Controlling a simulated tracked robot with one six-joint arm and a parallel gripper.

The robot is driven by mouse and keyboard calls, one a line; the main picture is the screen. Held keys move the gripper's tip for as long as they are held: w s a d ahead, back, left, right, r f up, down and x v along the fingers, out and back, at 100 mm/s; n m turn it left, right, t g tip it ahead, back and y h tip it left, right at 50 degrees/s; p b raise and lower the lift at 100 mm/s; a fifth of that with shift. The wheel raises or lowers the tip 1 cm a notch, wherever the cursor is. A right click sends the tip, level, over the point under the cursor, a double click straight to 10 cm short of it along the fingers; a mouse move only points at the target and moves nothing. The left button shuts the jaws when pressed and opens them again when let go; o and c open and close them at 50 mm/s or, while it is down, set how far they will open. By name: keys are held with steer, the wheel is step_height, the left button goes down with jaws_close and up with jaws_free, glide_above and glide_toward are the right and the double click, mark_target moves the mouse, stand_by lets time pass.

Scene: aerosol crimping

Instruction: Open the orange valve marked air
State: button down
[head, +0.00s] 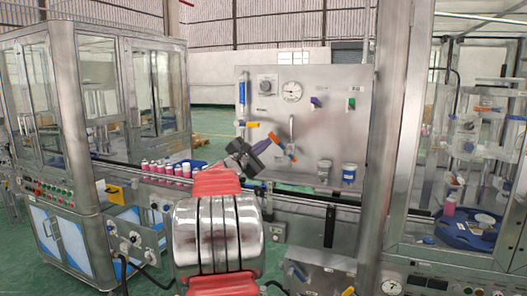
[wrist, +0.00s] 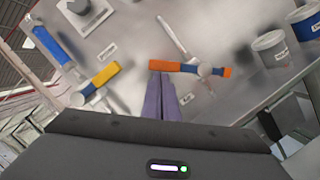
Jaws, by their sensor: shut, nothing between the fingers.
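The orange valve handle (head: 275,137) is on the steel panel, partly hidden behind my gripper in the head view. In the wrist view the orange handle (wrist: 172,66) lies almost level across a metal pipe, with a round hub right of its middle. A small label (wrist: 186,99) sits below it, too small to read surely. My gripper (wrist: 160,80) has its purple fingers shut and empty. Their tips appear just below the left part of the handle; I cannot tell whether they touch it. In the head view my gripper (head: 262,144) is in front of the panel.
A yellow-handled valve (wrist: 103,75) on a blue-topped pipe is to the left. Two cups (wrist: 270,48) (wrist: 305,22) stand to the right. The panel (head: 335,130) also carries a gauge (head: 291,91), a purple knob (head: 315,102) and a green knob (head: 350,103). Pink cans (head: 168,169) stand left.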

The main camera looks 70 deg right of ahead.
steer(key=shift+s+r+m+g+y, duration=0.15)
steer(key=shift+s+r+m+y, duration=0.4)
steer(key=shift+m, duration=1.1)
steer(key=shift+s+r+m+g+y, duration=0.1)
steer(key=shift+s+r+m+y, duration=0.1)
steer(key=shift+s+r+m, duration=1.05)
steer(key=shift+s+r+m+g+y, duration=0.15)
steer(key=shift+s+r+m+y, duration=0.15)
steer(key=shift+m, duration=1.7)
steer(key=w+a, duration=0.6)
steer(key=a, duration=0.3)
steer(key=shift+w+a, duration=0.3)
steer(key=shift+f, duration=0.1)
